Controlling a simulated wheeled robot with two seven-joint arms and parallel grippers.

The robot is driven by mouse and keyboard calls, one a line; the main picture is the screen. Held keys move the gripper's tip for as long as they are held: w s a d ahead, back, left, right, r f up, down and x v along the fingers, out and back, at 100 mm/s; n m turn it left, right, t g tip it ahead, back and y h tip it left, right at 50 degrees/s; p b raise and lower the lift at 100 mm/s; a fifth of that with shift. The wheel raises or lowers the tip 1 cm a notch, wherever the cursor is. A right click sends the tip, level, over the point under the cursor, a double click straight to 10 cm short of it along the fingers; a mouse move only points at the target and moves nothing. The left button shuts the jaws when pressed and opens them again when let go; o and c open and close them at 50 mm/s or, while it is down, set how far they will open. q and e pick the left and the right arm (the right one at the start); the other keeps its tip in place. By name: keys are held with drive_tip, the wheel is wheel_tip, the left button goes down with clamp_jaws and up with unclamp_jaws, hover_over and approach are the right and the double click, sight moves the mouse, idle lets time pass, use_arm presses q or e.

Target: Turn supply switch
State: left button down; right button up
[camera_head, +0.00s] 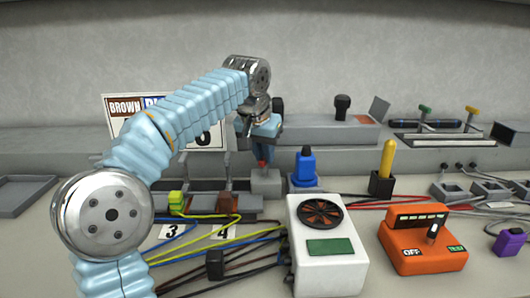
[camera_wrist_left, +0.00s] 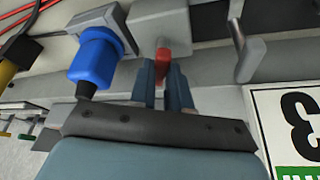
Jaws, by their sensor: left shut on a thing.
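A small red switch handle (camera_head: 262,164) stands up from a grey block (camera_head: 266,182) on the bench, left of a blue plug-like piece. My left gripper (camera_head: 262,152) reaches down over it from above. In the left wrist view, the two fingers of my left gripper (camera_wrist_left: 163,75) are on either side of the red handle (camera_wrist_left: 162,56) and shut on it. The fingers hide part of the handle. An orange box (camera_head: 424,248) with a black lever and an OFF label stands at the right front, apart from the gripper. My right gripper is not in view.
The blue piece (camera_head: 305,167) with a black tip stands close right of the grey block. A yellow-handled piece (camera_head: 386,160) is farther right. A white fan box (camera_head: 326,260) and several coloured cables lie in front. A numbered sign (camera_head: 204,138) stands behind my arm.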

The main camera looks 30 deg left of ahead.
use_arm(q)
drive_tip(key=m, duration=0.2)
drive_tip(key=m+h, duration=0.1)
drive_tip(key=m, duration=0.1)
drive_tip(key=m+h, duration=0.1)
drive_tip(key=m, duration=0.1)
drive_tip(key=shift+a, duration=0.3)
drive_tip(key=m+g+h, duration=0.1)
drive_tip(key=m, duration=0.2)
drive_tip(key=m+g+h, duration=0.1)
drive_tip(key=m, duration=0.2)
drive_tip(key=shift+w+a+m, duration=0.15)
drive_tip(key=shift+w+m, duration=0.05)
drive_tip(key=shift+m, duration=0.2)
drive_tip(key=c, duration=1.1)
unclamp_jaws()
drive_tip(key=shift+r, duration=0.1)
drive_tip(key=shift+a+r, duration=0.15)
drive_tip(key=shift+r, duration=0.1)
drive_tip(key=shift+v, duration=1.1)
drive_tip(key=s+a, duration=0.2)
drive_tip(key=a, duration=0.1)
drive_tip(key=s+a, duration=0.2)
drive_tip(key=a, duration=0.2)
drive_tip(key=s+a, duration=0.2)
drive_tip(key=a, duration=0.1)
drive_tip(key=shift+s+a, duration=0.1)
drive_tip(key=shift+a, duration=0.05)
